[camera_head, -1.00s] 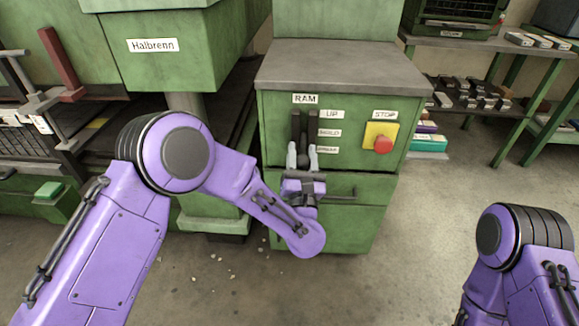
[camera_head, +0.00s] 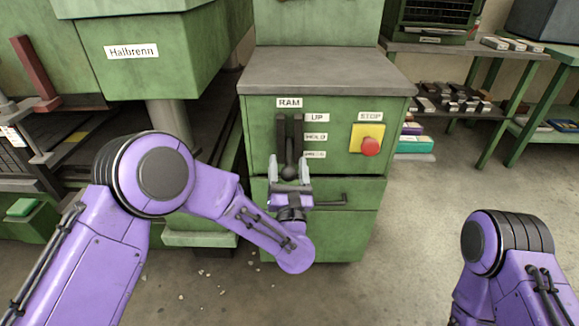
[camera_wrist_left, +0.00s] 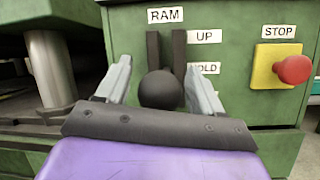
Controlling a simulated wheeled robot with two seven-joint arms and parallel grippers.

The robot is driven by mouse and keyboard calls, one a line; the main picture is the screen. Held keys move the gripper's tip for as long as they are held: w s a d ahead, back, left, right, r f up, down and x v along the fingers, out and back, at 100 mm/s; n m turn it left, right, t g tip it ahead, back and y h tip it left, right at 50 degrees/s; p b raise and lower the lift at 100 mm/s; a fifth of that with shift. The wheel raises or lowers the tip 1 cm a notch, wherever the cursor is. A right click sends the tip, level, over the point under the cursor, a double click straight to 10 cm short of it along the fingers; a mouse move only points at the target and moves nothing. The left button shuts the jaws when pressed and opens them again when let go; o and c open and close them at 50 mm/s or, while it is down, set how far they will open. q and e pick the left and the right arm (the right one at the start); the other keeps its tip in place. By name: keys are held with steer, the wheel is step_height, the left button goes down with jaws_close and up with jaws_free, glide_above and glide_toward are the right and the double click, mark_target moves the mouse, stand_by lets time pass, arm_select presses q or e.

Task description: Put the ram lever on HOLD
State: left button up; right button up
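The ram lever has a black ball knob (camera_head: 289,173) on a stem in front of the dark slot under the RAM label (camera_head: 289,103). The UP label (camera_head: 317,117), the HOLD label (camera_head: 316,137) and a third, blurred label (camera_head: 314,154) run down the slot's right side. The knob appears low, below the HOLD label in the picture; its exact setting I cannot tell. My left gripper (camera_head: 290,171) is open, a finger on each side of the knob. In the left wrist view the knob (camera_wrist_left: 160,90) sits between the fingers with gaps. My right gripper is out of view.
A red stop button (camera_head: 370,146) on a yellow plate is right of the labels. A drawer handle (camera_head: 330,200) is below the panel. The Halbrenn machine (camera_head: 150,70) stands at left, and a shelf of small blocks (camera_head: 450,103) at back right. Open floor lies right of the cabinet.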

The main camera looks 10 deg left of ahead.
arm_select(q)
steer(key=shift+r, duration=0.1)
steer(key=v, duration=1)
steer(key=shift+s, duration=0.25)
